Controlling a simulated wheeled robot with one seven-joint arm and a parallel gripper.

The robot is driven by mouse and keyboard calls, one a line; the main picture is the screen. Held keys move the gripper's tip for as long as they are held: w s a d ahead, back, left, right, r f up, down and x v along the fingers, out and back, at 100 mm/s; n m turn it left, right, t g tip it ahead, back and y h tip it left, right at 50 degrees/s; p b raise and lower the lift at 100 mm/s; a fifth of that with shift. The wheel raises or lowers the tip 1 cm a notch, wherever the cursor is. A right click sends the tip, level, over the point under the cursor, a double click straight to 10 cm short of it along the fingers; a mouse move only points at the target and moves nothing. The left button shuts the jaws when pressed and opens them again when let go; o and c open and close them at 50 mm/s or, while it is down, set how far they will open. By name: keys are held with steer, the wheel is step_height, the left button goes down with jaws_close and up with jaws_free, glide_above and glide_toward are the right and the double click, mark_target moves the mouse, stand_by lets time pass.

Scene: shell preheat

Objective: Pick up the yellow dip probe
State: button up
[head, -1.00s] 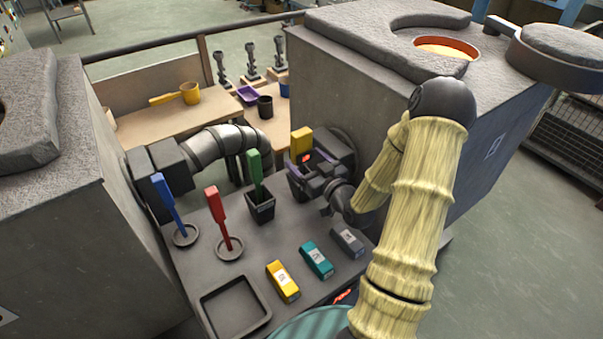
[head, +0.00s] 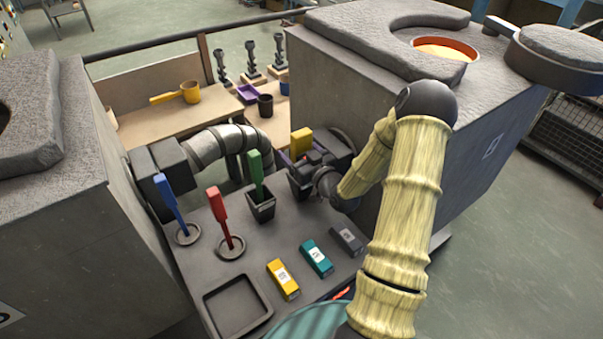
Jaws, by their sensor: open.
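The yellow dip probe (head: 301,142) stands upright at the back right of the grey bench, its yellow handle top showing. A dark square cup (head: 298,187) is below it, so the probe seems to stand in it. My gripper (head: 297,160) is open at the handle, just below its visible top. Purple parts of the gripper show beside the yellow. The gripper body hides the lower probe, and I cannot tell whether the fingers touch it.
A green probe (head: 256,172) stands in a dark cup close left. Red (head: 219,212) and blue (head: 170,202) probes stand in round holders further left. Yellow (head: 282,279), teal (head: 316,258) and grey (head: 347,239) blocks and an empty tray (head: 238,304) lie in front. A large furnace (head: 400,115) rises close behind on the right.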

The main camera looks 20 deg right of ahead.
steer(key=c, duration=1.1)
steer(key=shift+o, duration=0.2)
steer(key=shift+r, duration=0.1)
step_height(320, 180, up, 10)
